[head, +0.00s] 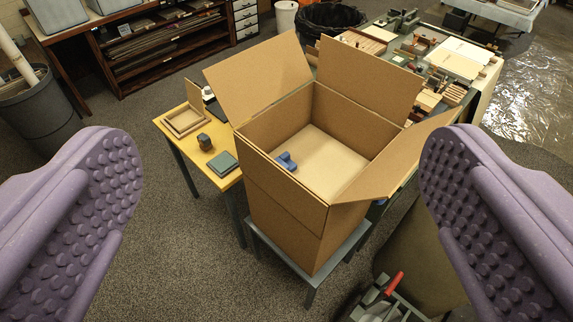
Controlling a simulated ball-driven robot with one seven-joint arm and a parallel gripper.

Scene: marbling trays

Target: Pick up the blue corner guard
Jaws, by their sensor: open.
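The blue corner guard (286,161) lies on the floor of a tall open cardboard box (287,218), near the box's left inner wall. It is small in the head view, and the near wall may hide part of it. The box's flaps are spread open, and it stands on a grey stand (316,275). My gripper (281,185) shows as two purple studded fingers, wide apart at the left and right edges of the picture. It is open and empty, with the box seen beyond and between the fingers.
A yellow table (226,181) with frames, a dark block (204,142) and a green pad (222,164) stands left of the box. A cluttered workbench (487,75) is behind at right. A red-handled tool (393,284) is at lower right. Carpet at front left is clear.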

